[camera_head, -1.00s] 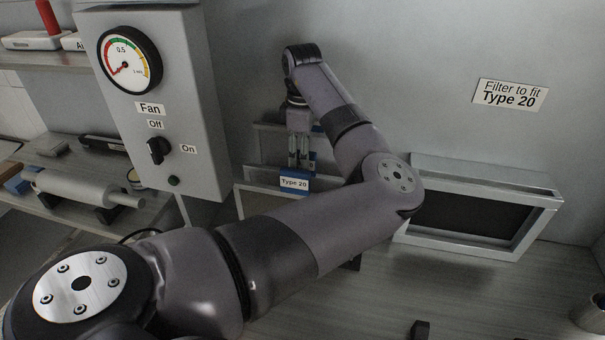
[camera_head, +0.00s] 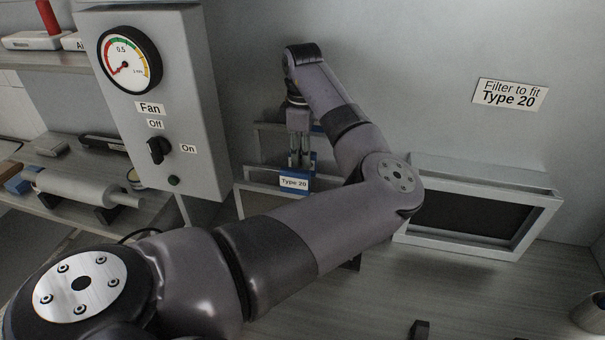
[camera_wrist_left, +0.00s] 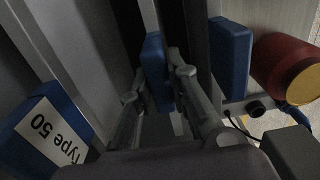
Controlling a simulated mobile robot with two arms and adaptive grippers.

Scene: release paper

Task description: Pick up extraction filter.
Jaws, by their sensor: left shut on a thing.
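The extraction filter labelled Type 20 (camera_head: 294,183) stands in a rack at the back of the bench, its blue handle at the top. My left gripper (camera_head: 301,163) reaches down from above and is shut on that blue handle. In the left wrist view the blue handle (camera_wrist_left: 155,72) sits between my two fingers (camera_wrist_left: 158,85). My right gripper is out of view.
A metal filter housing (camera_head: 480,240) with a dark opening is on the right, under a wall sign (camera_head: 510,94) reading Filter to fit Type 20. A fan control box (camera_head: 152,100) with gauge and switch is on the left. A red cylinder (camera_wrist_left: 290,70) is near the rack.

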